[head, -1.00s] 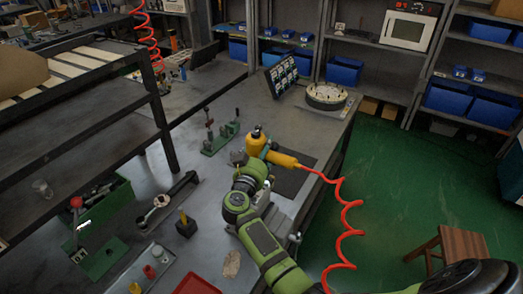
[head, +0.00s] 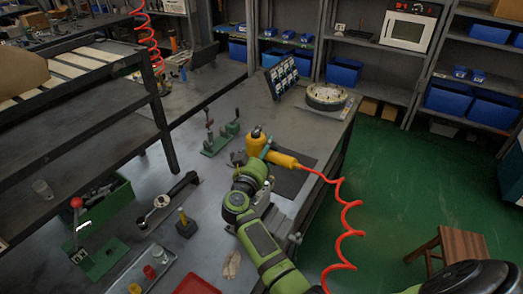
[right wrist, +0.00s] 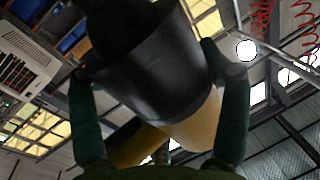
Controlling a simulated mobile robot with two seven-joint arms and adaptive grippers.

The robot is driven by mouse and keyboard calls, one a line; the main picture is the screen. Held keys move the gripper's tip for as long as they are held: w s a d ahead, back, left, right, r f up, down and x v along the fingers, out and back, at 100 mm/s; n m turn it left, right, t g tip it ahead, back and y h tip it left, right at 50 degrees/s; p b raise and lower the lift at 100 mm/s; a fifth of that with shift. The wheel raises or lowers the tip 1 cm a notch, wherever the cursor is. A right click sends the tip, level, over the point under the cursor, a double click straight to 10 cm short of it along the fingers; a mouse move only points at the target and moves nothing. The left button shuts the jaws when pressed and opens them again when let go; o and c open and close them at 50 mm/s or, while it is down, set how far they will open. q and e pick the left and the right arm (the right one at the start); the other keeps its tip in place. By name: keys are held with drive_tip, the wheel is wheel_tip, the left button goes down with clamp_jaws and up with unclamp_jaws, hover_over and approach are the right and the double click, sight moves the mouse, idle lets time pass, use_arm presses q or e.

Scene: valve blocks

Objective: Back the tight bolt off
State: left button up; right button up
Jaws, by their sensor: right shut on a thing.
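My right gripper (head: 265,158) is shut on a yellow power tool (head: 283,160) with a black end and a red coiled hose. It holds the tool above the bench. In the right wrist view my two dark green fingers (right wrist: 148,68) lie on either side of the tool's black and yellow body (right wrist: 150,65). A dark block with a yellow upright piece (head: 185,224) stands on the bench to the left of my right arm. I cannot make out which bolt is the tight one. My left gripper is not in view.
A long-handled wrench (head: 167,202) lies on the bench near a green box (head: 105,206). Green clamps (head: 219,140) stand further back. A red tray (head: 195,285) is at the front. A round part (head: 326,97) and a tilted display board (head: 282,78) are at the far end.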

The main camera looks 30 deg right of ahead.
sight(259, 136)
drive_tip(key=shift+w+r, duration=0.1)
drive_tip(key=shift+r, duration=0.05)
idle(0.8)
drive_tip(key=shift+w+r, duration=0.1)
drive_tip(key=shift+r, duration=3.3)
drive_tip(key=shift+d+f, duration=0.1)
